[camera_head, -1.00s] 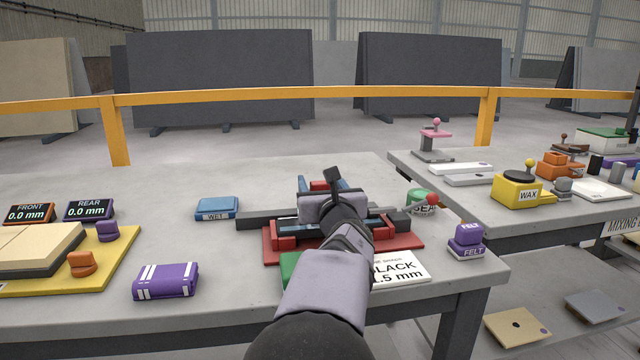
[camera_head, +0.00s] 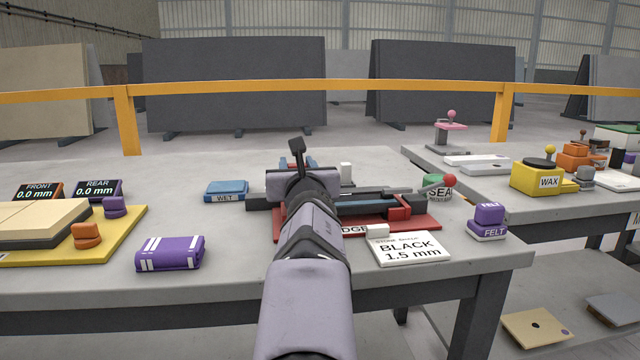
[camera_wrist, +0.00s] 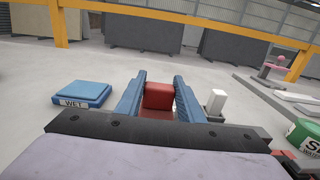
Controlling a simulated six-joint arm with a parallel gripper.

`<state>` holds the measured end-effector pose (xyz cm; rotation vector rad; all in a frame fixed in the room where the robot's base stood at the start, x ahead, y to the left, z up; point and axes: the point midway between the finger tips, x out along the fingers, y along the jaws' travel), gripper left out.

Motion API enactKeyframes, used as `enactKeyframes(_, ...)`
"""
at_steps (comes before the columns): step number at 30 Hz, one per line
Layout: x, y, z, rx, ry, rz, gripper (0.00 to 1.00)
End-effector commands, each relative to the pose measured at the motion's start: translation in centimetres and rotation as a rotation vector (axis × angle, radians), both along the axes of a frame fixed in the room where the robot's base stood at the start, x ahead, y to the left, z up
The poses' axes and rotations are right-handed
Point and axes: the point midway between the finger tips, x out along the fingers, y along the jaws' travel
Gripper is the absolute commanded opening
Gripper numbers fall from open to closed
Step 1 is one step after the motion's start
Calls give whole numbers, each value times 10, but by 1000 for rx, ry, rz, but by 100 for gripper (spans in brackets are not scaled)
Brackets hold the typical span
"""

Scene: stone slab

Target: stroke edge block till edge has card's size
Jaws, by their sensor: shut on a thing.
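My gripper (camera_wrist: 158,98) has blue fingers, shut on a red block (camera_wrist: 158,96), which I take to be the edge block. In the head view its fingers (camera_head: 297,161) are mostly hidden behind my wrist. Whether the block touches the bar's edge is hidden. The white card (camera_head: 410,249) reads "BLACK 1.5 mm" and lies in front of the fixture. The FRONT display (camera_head: 38,191) and REAR display (camera_head: 97,189) both read 0.0 mm. A label ending "DGE" (camera_head: 354,230) is partly covered by my arm.
A blue WET pad (camera_head: 227,188) lies left of the bar. The FELT block (camera_head: 488,222) and a green SEAL container (camera_head: 438,192) are right. A white upright piece (camera_head: 346,172) stands behind the bar.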

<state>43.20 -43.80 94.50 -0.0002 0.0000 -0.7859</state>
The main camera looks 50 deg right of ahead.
Motion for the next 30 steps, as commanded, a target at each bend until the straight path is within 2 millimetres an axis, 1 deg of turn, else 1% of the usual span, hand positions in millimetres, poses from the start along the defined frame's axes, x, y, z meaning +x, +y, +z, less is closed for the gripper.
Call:
enactKeyframes(1, 11, 10, -7, -6, -2, 10, 0)
enactKeyframes(3, 20, 20, -7, -4, -3, 10, 0)
enactKeyframes(9, 41, 41, -4, -3, -1, 8, 0)
enactKeyframes(12, 47, 47, -2, -2, -1, 7, 0)
enactKeyframes(18, 52, 53, 0, -1, -1, 4, 0)
enactKeyframes(27, 53, 54, 0, 0, -1, 7, 0)
enactKeyframes(28, 54, 54, 0, 1, -2, 7, 39)
enactKeyframes(30, 53, 54, 0, 1, -2, 7, 53)
